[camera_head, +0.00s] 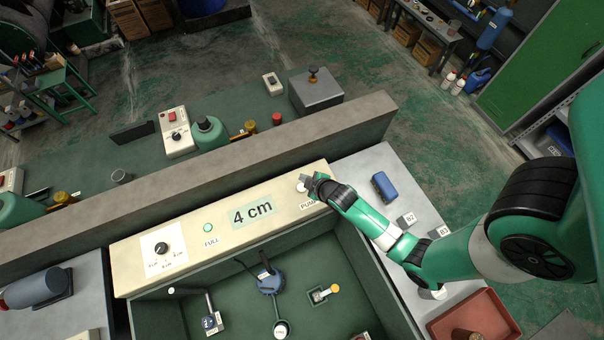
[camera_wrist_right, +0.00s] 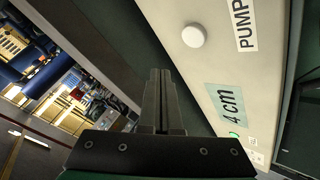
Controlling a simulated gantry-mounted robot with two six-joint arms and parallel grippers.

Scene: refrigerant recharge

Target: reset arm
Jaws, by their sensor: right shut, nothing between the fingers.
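My right gripper (camera_head: 307,182) reaches in from the right over the right end of the cream control panel (camera_head: 190,242). Its fingers are shut and empty; they also show in the wrist view (camera_wrist_right: 160,100). The white round pump button (camera_wrist_right: 194,36) sits on the panel beside the fingers in the wrist view, apart from them in the picture. In the head view the gripper partly covers the button, so I cannot tell the height between them. The panel carries a "4 cm" display (camera_head: 252,214), a green FULL lamp (camera_head: 208,228) and a black dial (camera_head: 161,248). My left gripper is out of view.
A long grey ledge (camera_head: 230,155) runs behind the panel. The green bay (camera_head: 235,315) in front holds a blue-grey fitting (camera_head: 270,281) and a yellow-knobbed valve (camera_head: 334,288). A blue block (camera_head: 383,186) and a red tray (camera_head: 490,314) lie to the right, near my arm.

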